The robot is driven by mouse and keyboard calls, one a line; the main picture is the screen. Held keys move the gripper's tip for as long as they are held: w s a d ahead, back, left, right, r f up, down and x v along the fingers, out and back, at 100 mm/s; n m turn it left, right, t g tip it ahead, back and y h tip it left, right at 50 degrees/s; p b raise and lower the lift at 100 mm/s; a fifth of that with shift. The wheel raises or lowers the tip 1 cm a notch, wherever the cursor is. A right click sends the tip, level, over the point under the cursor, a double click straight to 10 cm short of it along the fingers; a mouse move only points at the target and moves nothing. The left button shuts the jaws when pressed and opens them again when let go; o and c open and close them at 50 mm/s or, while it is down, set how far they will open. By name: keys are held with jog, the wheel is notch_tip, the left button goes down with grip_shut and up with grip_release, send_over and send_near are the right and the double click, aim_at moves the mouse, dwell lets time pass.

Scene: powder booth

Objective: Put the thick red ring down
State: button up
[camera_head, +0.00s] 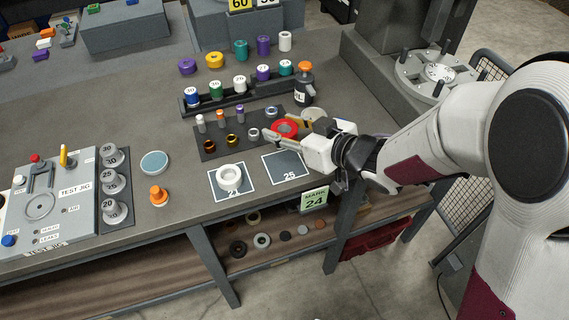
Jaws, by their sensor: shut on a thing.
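The thick red ring (285,127) is at the right end of the dark rack of small parts. My gripper (287,130) reaches in from the right and is shut on the red ring. The fingers and wrist hide part of the ring. I cannot tell whether the ring touches the rack or hangs a little above it. A square mat marked 25 (286,168) lies bare in front of my gripper. Another mat (215,184) to its left carries a thick white ring (229,177).
The dark rack (207,153) holds small capped pins and rings. A black bottle with an orange cap (304,88) stands behind my gripper. A green MARK 24 sign (314,199) hangs at the table's front edge. An orange knobbed piece (158,196) and a test jig (50,205) stand left.

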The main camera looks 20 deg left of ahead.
jog(key=shift+f, duration=0.1)
send_over(285, 165)
jog(key=shift+a+f, duration=0.1)
jog(key=shift+f, duration=2.75)
jog(key=shift+f, duration=2.05)
jog(key=shift+f, duration=0.1)
jog(key=o, duration=1.3)
